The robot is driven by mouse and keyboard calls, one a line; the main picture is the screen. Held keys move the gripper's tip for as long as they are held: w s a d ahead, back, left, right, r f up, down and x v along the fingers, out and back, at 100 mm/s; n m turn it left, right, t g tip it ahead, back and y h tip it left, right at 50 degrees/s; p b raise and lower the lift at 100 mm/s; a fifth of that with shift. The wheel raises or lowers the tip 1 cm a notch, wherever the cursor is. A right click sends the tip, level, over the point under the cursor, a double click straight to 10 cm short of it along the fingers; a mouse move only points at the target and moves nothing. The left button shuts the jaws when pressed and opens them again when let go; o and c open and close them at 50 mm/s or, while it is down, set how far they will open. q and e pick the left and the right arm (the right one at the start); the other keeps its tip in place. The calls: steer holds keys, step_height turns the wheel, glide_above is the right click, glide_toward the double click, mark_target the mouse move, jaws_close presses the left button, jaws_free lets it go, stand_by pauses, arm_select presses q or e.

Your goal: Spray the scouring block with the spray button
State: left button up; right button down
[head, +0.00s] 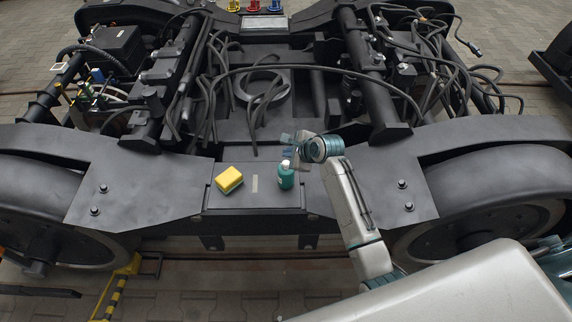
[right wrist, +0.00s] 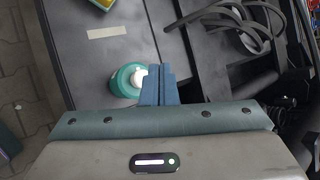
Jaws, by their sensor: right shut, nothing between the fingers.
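The scouring block (head: 229,180), yellow with a green layer, lies on the dark plate at the front middle of the bogie in the head view. Its edge shows at the top of the right wrist view (right wrist: 104,3). A teal bottle (head: 286,178) with a white spray button (head: 285,164) stands upright to its right; the bottle also shows in the right wrist view (right wrist: 122,84). My right gripper (head: 288,151) is shut and empty, with its blue fingers (right wrist: 158,78) beside the white button (right wrist: 138,77). I cannot tell whether they touch it. My left gripper is not in view.
A pale strip (head: 255,183) lies on the plate between block and bottle. Loose black cables (head: 262,105) hang behind the plate. Large wheels (head: 500,200) flank it. A yellow-and-black striped bar (head: 112,290) stands low at the front left.

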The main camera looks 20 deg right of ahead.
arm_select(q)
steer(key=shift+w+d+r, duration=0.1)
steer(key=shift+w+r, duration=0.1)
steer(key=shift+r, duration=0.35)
arm_select(e)
steer(key=shift+f, duration=0.75)
stand_by(0.9)
steer(key=shift+f, duration=0.2)
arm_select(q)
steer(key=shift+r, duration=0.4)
arm_select(e)
steer(key=shift+f, duration=0.25)
arm_select(q)
steer(key=shift+p, duration=0.3)
arm_select(e)
steer(key=shift+f, duration=0.5)
arm_select(q)
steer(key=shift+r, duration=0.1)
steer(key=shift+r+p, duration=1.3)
steer(key=shift+p, duration=0.05)
arm_select(e)
steer(key=shift+r, duration=0.95)
